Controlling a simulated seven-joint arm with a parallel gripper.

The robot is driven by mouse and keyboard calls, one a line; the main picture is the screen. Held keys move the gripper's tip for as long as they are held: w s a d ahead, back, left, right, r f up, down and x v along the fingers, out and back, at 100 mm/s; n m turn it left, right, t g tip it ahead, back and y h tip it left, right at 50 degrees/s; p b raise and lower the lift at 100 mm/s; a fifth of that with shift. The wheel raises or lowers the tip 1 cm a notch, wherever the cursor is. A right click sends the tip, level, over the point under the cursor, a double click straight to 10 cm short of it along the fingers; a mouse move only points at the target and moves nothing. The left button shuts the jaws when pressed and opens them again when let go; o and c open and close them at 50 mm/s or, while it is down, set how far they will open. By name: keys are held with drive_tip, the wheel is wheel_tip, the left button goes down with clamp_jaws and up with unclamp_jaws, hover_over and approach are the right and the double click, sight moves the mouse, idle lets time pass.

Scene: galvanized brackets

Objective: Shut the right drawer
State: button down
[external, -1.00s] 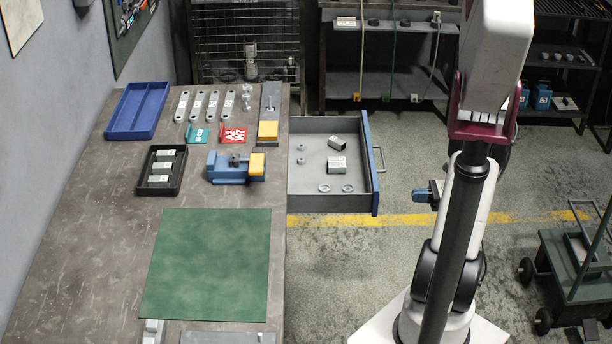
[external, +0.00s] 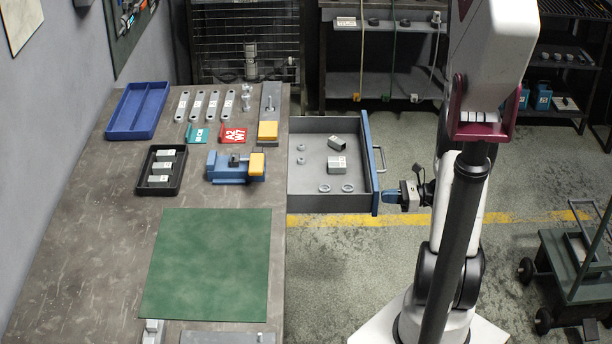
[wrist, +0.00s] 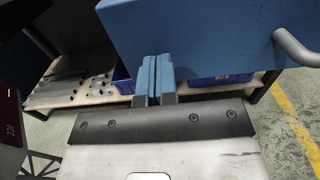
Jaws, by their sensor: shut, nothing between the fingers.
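The right drawer (external: 300,206) is pulled out from the bench's right side, with a blue front panel (external: 368,150) and a metal handle (external: 382,160). It holds two grey brackets and several rings and nuts. My gripper (external: 386,197) is shut and empty, with its blue fingertips close to the outer face of the front panel, near its lower end in the external view. In the wrist view, my gripper (wrist: 154,66) points at the blue front panel (wrist: 200,35), with the handle (wrist: 295,47) off to the right. I cannot tell whether the fingertips touch the panel.
The workbench (external: 100,260) carries a green mat (external: 205,265), a blue tray (external: 137,110), a black tray (external: 161,170) and a blue vise (external: 228,167). A dark cart (external: 575,265) stands at the right.

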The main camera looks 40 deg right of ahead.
sight(339, 196)
drive_tip(key=shift+w+a, duration=0.35)
drive_tip(key=shift+w, duration=0.05)
drive_tip(key=shift+w+a, duration=0.15)
drive_tip(key=x, duration=2.7)
drive_tip(key=shift+f, duration=0.1)
drive_tip(key=shift+w+a, duration=0.5)
drive_tip(key=shift+w, duration=0.2)
drive_tip(key=shift+d, duration=0.1)
drive_tip(key=shift+v, duration=7.3)
drive_tip(key=shift+a, duration=0.2)
